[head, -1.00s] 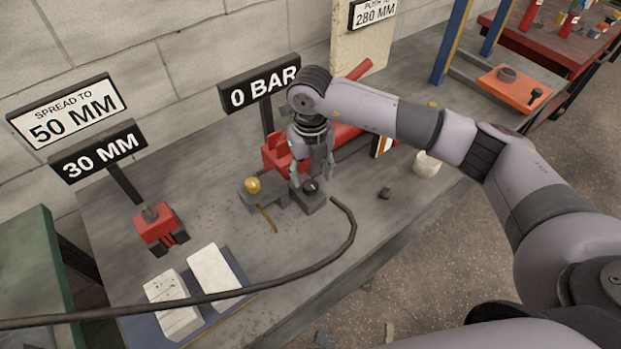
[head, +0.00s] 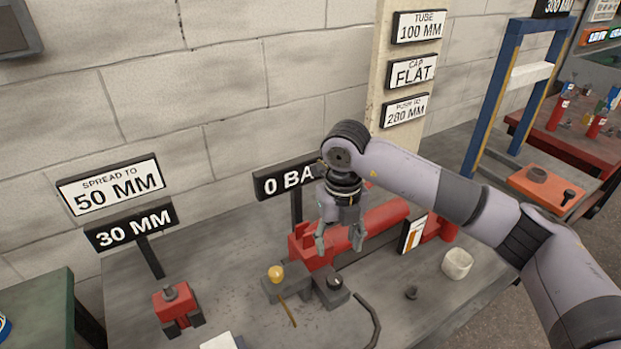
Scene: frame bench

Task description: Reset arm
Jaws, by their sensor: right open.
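My right gripper (head: 340,240) is open and empty, pointing down above the bench (head: 235,283). It hangs in front of the red cylinder tool (head: 385,218) and hides part of it. Its fingers are above and apart from the grey block with the dark round knob (head: 334,283). My right arm comes in from the right. My left gripper is not in view.
A grey block with a yellow ball (head: 276,274) stands left of the knob. A small red spreader (head: 177,306) sits farther left. A white cup-like piece (head: 457,264) and a small dark piece (head: 411,293) lie at right. The "0 BAR" sign (head: 283,180) stands behind.

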